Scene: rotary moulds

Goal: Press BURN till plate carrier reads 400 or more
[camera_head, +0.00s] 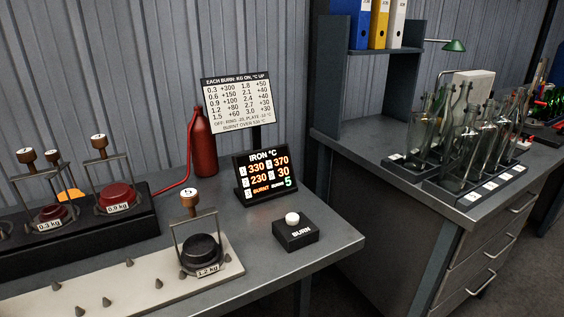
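A black BURN box (298,234) with a white push button (292,218) on top sits near the front right of the grey bench. Nothing touches the button. A black 1.2 kg carrier (201,248) with a wire frame and a wooden knob marked 5 stands on a pale plate (90,292). I cannot tell which reading belongs to the plate carrier. Neither of my grippers is in view.
Red 0.3 kg (52,214) and 0.9 kg (116,196) carriers stand on a black block at left. A red cylinder (203,145) with a hose and a burn chart (237,104) stand behind. Glass bottles (465,140) fill racks on the right bench. Bench around the button is clear.

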